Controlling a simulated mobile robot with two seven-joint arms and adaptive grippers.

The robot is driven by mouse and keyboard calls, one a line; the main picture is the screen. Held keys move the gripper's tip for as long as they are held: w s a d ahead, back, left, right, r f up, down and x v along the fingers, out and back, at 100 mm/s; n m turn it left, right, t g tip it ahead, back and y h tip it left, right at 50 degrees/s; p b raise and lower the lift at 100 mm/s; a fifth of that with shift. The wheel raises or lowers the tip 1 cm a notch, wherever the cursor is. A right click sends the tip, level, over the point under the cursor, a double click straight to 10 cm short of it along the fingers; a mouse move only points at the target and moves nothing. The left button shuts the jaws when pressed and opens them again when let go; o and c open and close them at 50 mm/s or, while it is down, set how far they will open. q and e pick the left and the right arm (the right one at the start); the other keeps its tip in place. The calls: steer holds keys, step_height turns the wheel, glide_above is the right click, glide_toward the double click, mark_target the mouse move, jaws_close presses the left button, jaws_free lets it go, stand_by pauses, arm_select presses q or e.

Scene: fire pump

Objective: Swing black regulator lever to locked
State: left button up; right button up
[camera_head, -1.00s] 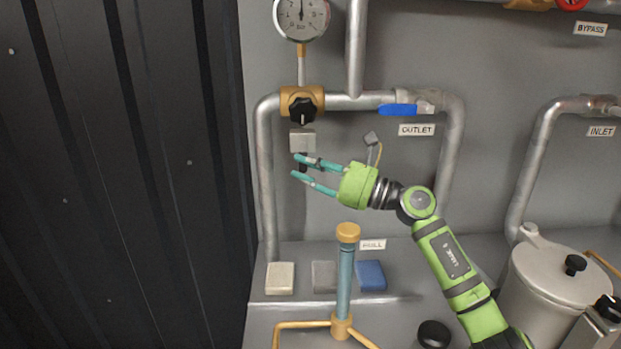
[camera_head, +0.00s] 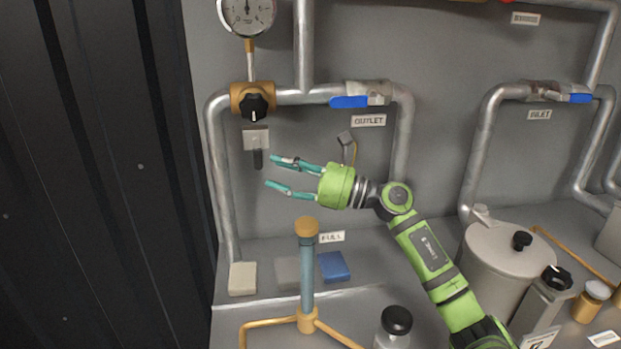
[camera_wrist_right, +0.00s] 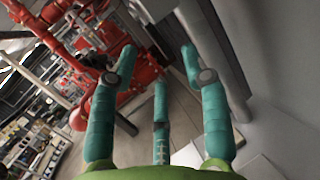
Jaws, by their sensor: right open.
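The brass regulator (camera_head: 238,98) sits on the pipe under the gauge, with a black knob (camera_head: 256,107) on its front. Below it, a light grey block (camera_head: 256,139) on the wall carries a short dark lever (camera_head: 258,158) that hangs straight down. My right gripper (camera_head: 270,172) is green with teal fingers. It is open and empty, its fingertips just right of the dark lever, seemingly clear of it. In the right wrist view its spread fingers (camera_wrist_right: 160,85) hold nothing. I cannot make out the lever there. My left gripper is not in view.
A blue-handled outlet valve (camera_head: 350,102) is up and right of the gripper. A small grey block with a yellow wire (camera_head: 346,138) is just above it. A blue post with a tan top (camera_head: 307,228) stands below. Pads and a pot (camera_head: 492,262) occupy the bench.

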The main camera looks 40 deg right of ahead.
steer(key=v, duration=0.7)
steer(key=shift+s+d, duration=0.1)
